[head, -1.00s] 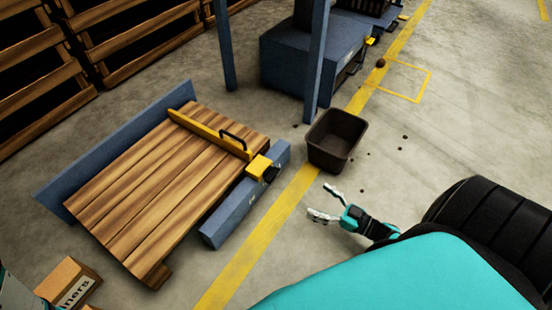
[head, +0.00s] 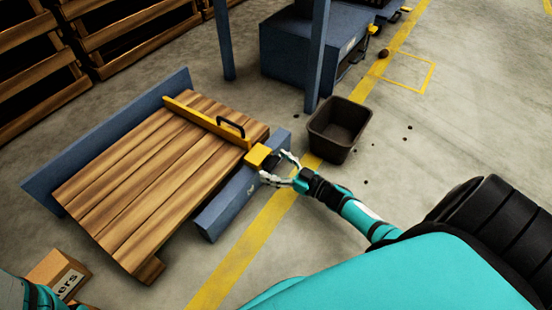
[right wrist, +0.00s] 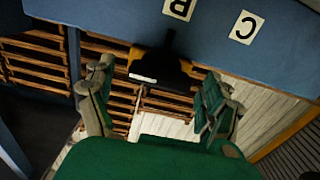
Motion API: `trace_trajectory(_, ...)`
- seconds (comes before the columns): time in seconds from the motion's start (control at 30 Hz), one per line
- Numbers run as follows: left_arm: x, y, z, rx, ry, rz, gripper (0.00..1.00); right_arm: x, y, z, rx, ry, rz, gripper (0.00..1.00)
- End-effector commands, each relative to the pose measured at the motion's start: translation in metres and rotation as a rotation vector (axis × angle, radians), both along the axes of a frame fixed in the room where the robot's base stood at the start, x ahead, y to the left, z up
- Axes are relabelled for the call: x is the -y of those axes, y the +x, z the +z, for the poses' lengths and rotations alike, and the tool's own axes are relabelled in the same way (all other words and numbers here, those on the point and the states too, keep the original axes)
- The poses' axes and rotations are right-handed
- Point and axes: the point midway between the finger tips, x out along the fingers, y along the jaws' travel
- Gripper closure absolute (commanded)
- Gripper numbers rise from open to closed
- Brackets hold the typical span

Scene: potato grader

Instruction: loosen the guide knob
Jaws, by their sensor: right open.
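The guide is a yellow bar (head: 205,122) with a black handle, lying across the wooden slatted deck. It ends in a yellow block (head: 258,156) at the blue rail (head: 228,205). The dark guide knob (right wrist: 165,66) shows in the right wrist view, in front of a yellow part. In the head view it is largely hidden by my gripper. My right gripper (head: 275,167) is open at the block, its fingers pointing toward it. In the right wrist view its fingers (right wrist: 158,78) stand either side of the knob, with gaps visible. My left gripper is out of view.
A brown bin (head: 340,130) stands on the floor right of the rail, behind my right arm. A blue post (head: 317,60) and machine are behind. A cardboard box (head: 58,272) sits at lower left. Lettered plates (right wrist: 246,27) are on the blue rail. Floor at right is mostly clear.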

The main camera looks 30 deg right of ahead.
Motion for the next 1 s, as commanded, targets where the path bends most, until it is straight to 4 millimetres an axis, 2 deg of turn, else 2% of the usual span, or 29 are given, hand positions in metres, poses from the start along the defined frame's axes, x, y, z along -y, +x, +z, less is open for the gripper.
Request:
trace_trajectory(0.27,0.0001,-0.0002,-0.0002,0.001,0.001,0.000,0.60,-0.0006,0.0009,0.0003,0.000,0.000,0.000,0.15)
trace_trajectory(0.6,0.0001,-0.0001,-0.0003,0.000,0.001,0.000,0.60,-0.0005,0.0005,-0.0001,0.000,0.000,0.000,0.59)
trace_trajectory(0.7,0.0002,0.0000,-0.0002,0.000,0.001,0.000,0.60,-0.0005,0.0005,-0.0001,-0.001,0.000,0.001,0.69)
trace_trajectory(1.0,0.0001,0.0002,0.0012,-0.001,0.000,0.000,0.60,-0.0006,0.0003,0.0001,0.017,-0.044,0.001,0.70)
